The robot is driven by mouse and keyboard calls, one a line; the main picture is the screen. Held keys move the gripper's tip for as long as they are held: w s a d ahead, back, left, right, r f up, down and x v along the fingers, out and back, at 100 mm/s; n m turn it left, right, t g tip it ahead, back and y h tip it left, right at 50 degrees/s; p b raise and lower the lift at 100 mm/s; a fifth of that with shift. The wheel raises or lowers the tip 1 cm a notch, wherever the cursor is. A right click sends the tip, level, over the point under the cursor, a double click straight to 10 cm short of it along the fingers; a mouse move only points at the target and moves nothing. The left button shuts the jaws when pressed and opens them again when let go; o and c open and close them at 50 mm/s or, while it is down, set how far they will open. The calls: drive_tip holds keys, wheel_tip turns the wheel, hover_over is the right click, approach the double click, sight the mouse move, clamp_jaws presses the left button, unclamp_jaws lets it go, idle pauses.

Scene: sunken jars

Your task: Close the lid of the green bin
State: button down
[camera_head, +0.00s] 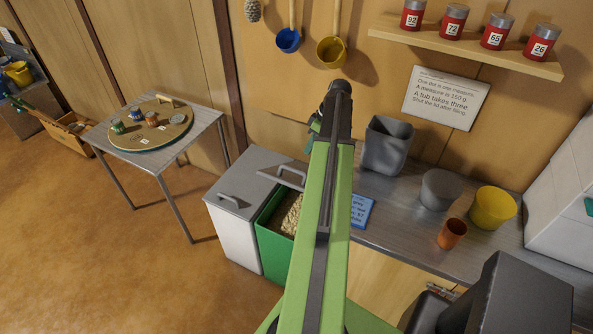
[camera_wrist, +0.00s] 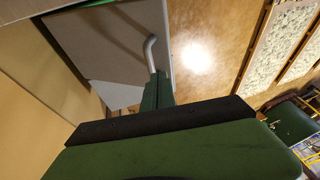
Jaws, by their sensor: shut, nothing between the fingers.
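The green bin (camera_head: 274,246) stands at the left end of the counter, uncovered at the top and holding pale grain (camera_head: 291,214). A grey bar handle (camera_head: 283,178) shows at its back; how the green bin's lid sits is largely hidden by my arm. In the wrist view a grey panel (camera_wrist: 105,45) with a bent handle (camera_wrist: 152,52) lies ahead of my gripper (camera_wrist: 158,82). My gripper is shut and empty, its fingertips close to the handle's lower end; I cannot tell whether they touch.
A white bin (camera_head: 232,236) with a closed grey lid stands left of the green bin. A grey container (camera_head: 387,146), grey bowl (camera_head: 440,188), yellow bowl (camera_head: 492,207) and copper cup (camera_head: 451,233) stand on the counter. Floor is clear at left before a small table (camera_head: 197,133).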

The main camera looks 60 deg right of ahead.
drive_tip(key=f, duration=0.1)
drive_tip(key=b, duration=1)
approach(293, 183)
drive_tip(key=w+f, duration=0.1)
drive_tip(key=d+f, duration=0.1)
drive_tip(key=shift+w+f, duration=0.4)
drive_tip(key=shift+a+f+b, duration=0.9)
drive_tip(key=shift+f+b, duration=0.25)
drive_tip(key=shift+f, duration=0.05)
drive_tip(key=shift+a+f, duration=0.25)
drive_tip(key=shift+a, duration=0.15)
drive_tip(key=shift+s, duration=0.1)
